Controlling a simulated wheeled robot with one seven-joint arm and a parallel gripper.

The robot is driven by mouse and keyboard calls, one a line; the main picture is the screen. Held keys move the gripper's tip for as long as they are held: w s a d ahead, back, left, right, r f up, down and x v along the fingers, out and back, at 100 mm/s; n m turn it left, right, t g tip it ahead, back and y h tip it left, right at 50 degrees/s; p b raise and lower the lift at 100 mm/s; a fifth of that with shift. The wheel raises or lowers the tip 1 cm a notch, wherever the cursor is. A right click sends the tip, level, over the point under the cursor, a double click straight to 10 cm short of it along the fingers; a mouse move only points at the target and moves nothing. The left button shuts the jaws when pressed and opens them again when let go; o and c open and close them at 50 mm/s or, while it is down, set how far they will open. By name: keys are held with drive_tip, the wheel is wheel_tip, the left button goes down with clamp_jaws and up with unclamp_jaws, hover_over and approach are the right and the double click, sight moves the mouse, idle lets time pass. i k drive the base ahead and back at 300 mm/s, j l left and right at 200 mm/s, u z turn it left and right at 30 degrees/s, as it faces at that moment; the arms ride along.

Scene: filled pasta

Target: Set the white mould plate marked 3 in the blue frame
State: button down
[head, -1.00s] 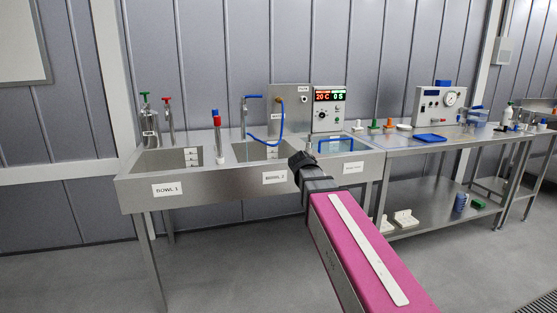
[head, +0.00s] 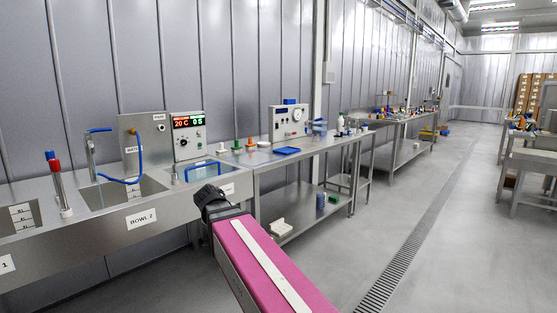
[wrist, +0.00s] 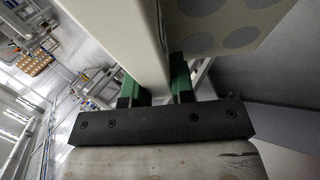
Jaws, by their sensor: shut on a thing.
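In the wrist view my gripper (wrist: 157,86) has its green fingers closed on a white plate (wrist: 128,32), seen mostly along its pale edge. A pale face with grey round spots (wrist: 228,22) shows beside it and seems to belong to the same plate. No number 3 can be read. In the head view only my dark wrist and pink arm show; the fingers and the plate are hidden. A blue rectangular outline (head: 203,170) lies at the right end of the sink unit and may be the blue frame. A flat blue piece (head: 286,151) lies on the bench further right.
White blocks (head: 278,228) sit on the bench's lower shelf. The aisle floor (head: 440,230) at right is clear, with a drain grate (head: 395,275).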

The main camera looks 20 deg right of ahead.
sight(259, 159)
drive_tip(key=i+z, duration=0.15)
drive_tip(key=z, duration=0.25)
drive_tip(key=i+j+z, duration=0.1)
drive_tip(key=z, duration=0.3)
drive_tip(key=i+j+z, duration=0.15)
drive_tip(key=z, duration=0.2)
drive_tip(key=j+z, duration=0.2)
drive_tip(key=z, duration=0.2)
drive_tip(key=i+j, duration=0.05)
